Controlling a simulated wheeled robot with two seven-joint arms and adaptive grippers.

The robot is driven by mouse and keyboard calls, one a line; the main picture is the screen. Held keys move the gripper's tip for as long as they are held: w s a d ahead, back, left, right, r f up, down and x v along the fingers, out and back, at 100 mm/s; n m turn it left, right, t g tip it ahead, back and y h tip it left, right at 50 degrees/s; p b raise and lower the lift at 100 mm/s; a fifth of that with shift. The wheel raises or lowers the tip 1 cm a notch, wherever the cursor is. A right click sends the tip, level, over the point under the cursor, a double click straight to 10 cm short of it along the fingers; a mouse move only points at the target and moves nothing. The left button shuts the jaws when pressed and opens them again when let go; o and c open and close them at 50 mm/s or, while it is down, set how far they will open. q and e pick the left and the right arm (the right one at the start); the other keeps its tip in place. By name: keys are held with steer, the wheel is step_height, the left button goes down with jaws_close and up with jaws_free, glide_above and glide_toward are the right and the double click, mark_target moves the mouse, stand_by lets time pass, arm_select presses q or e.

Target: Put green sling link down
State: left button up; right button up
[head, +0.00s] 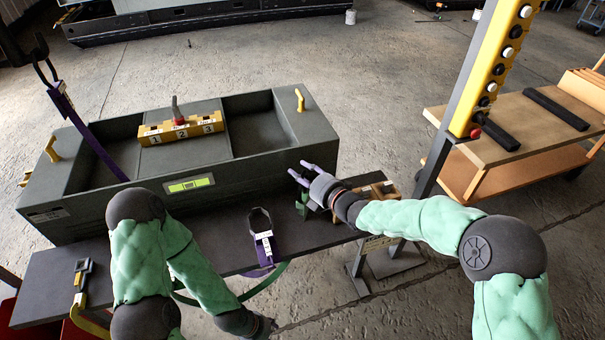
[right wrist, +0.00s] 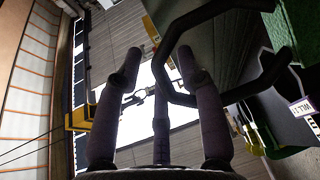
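My right gripper (head: 299,170) is above the bench near the front right corner of the grey enclosure. Its fingertips stand apart. In the right wrist view the fingers (right wrist: 158,66) are spread, and a dark angular link (right wrist: 228,98) reaches into the space by them; I see no finger clearly closed on it. Green webbing (right wrist: 303,22) shows at that view's right edge, with a white tag beside it. In the head view a small green piece (head: 302,201) is just below the gripper. My left gripper (head: 264,328) is low at the bottom edge, its fingers unclear.
The enclosure (head: 260,172) stands on a dark bench (head: 225,243). A purple sling (head: 263,232) with a white tag lies in front, with a green strap (head: 265,284) hanging below. Another purple sling (head: 95,147) hangs at left. A yellow post (head: 490,70) and a wooden table (head: 500,135) stand right.

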steer(key=shift+r, duration=0.1)
steer(key=shift+r+p, duration=0.15)
steer(key=shift+p, duration=0.15)
steer(key=p+v, duration=0.2)
steer(key=v, duration=1)
steer(key=shift+p, duration=0.35)
